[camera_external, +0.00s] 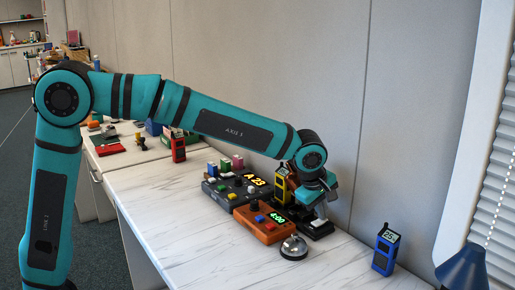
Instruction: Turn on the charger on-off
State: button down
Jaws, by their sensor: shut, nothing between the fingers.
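My gripper (319,210) is shut and empty, pointing down at the right end of the device group on the marble counter. Below it is a black low base (318,231) with a pale part on top; my gripper covers some of it. I cannot tell whether they touch. A yellow handheld device (281,188) stands upright just left of my gripper, partly hidden. This black base may be the charger, but no label is readable. Its on-off switch cannot be made out.
Left of the base are a black box (227,199) with an amber display and an orange box (256,232) with a green display. A silver bell (294,248) sits in front. A blue handheld device (385,250) stands at right. The wall (400,130) is close behind.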

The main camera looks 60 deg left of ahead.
jog(key=shift+f, duration=0.1)
jog(key=shift+w+f+g, duration=0.15)
jog(key=shift+w+g, duration=0.05)
jog(key=shift+g, duration=0.1)
jog(key=shift+s, duration=0.25)
jog(key=shift+s, duration=0.6)
jog(key=v, duration=1.4)
jog(key=shift+s, duration=0.35)
jog(key=shift+w, duration=0.15)
